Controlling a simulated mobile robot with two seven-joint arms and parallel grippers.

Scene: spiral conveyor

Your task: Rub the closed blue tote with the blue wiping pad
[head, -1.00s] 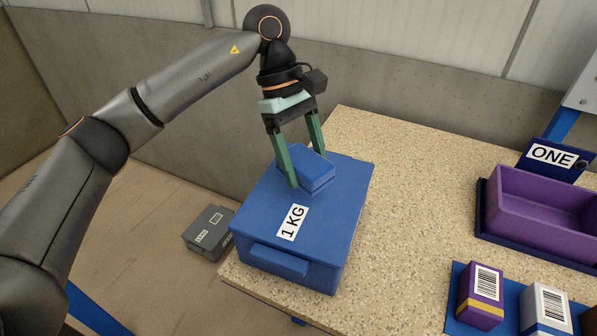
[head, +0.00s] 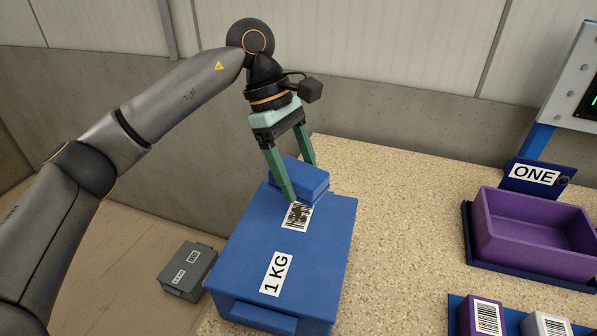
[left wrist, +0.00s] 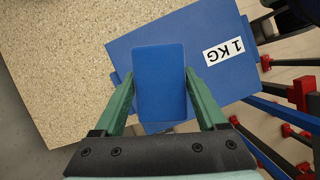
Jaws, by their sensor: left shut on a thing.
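The closed blue tote (head: 235,262) stands on the speckled table, with a "1 KG" label on its lid. A second, white label (head: 297,216) with dark barcode-like marks and smudges lies near the lid's far end. The blue wiping pad (head: 311,181) is a block at the lid's far edge, just beyond that label. My left gripper (head: 300,180) is shut on the pad from above, a finger on each side. In the left wrist view the pad (left wrist: 159,85) sits between the green fingers and hides part of the tote. Whether it touches the lid is unclear. My right gripper is not in view.
A purple bin (head: 530,230) stands at the right in a dark blue tray, with a sign "ONE" (head: 535,175) behind it. Purple and white boxes with barcodes stand at the lower right. A grey box (head: 187,270) lies below, left of the table. The table's middle is clear.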

